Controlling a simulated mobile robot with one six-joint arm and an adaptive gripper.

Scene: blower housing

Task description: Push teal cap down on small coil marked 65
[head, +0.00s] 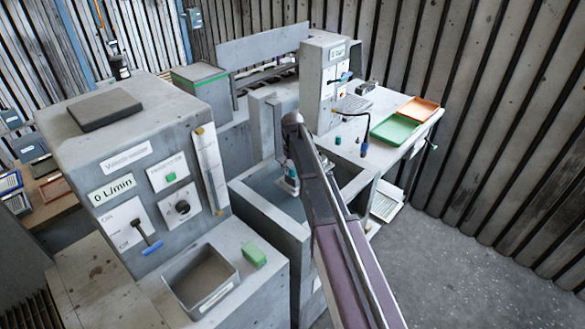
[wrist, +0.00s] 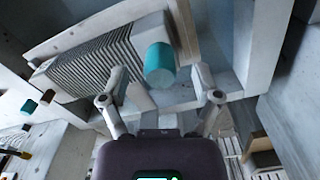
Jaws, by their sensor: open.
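In the wrist view a teal cap (wrist: 160,65) sits on the end of a pale, ribbed coil-like part (wrist: 95,55). No number 65 is readable, so I cannot tell whether this is the small coil. My gripper (wrist: 160,92) is open, its two fingers spread on either side of the cap's near end. I cannot tell whether either finger touches it. In the head view my gripper (head: 290,178) hangs inside the grey open basin, partly hidden by my arm. The ribbed part and its cap cannot be made out there.
The basin's walls (head: 262,215) stand close around my gripper. A grey console (head: 125,190) with a lever and open bin (head: 200,282) is at left. A bench at right holds green (head: 394,131) and orange (head: 418,108) trays. The floor (head: 480,265) at lower right is clear.

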